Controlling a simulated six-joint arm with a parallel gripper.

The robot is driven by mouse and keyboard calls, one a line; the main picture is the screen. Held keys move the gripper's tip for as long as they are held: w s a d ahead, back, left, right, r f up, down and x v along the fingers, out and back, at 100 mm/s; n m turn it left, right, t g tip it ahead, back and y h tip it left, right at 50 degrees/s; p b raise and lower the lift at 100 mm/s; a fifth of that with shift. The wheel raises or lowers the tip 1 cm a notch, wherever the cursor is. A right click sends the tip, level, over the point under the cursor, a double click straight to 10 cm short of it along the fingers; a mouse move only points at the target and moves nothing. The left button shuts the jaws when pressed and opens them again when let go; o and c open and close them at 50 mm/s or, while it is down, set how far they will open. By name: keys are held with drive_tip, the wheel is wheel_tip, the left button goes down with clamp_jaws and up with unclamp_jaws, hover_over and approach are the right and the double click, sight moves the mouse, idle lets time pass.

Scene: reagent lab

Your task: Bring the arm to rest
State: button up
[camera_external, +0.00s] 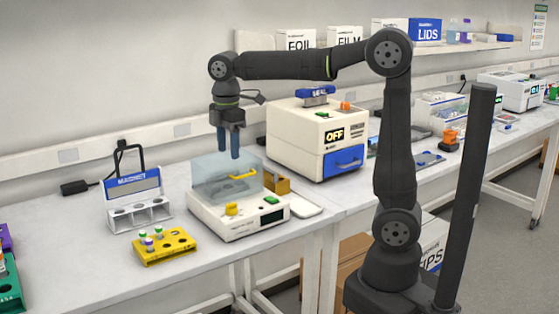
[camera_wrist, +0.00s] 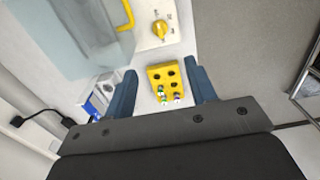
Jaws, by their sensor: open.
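My gripper (camera_external: 228,142) points down above the clear-lidded machine (camera_external: 237,219) in the external view. Its fingers are apart and nothing is between them. In the wrist view my gripper (camera_wrist: 163,92) shows two blue fingers, one at each side, with the yellow tube rack (camera_wrist: 164,71) far below between them. The clear lid (camera_external: 212,180) with its yellow handle sits under the fingertips; I cannot tell how close they are to it. My arm reaches out to the left from its base, with the forearm roughly level.
A yellow rack (camera_external: 178,250) with several tubes stands at the front. A magnet rack (camera_external: 135,203) is left of the machine. An OFF-labelled white box (camera_external: 296,140) with a blue drawer stands to the right. A green rack (camera_external: 10,290) is at the left edge. Open bench lies between.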

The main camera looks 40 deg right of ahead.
drive_tip(key=r, duration=0.1)
drive_tip(key=m, duration=0.2)
hover_over(231, 204)
wheel_tip(231, 204, down, 8)
drive_tip(key=r, duration=0.1)
drive_tip(key=shift+f, duration=1.15)
wheel_tip(231, 204, up, 9)
drive_tip(key=n, duration=0.2)
wheel_tip(231, 204, down, 17)
drive_tip(key=shift+f, duration=0.15)
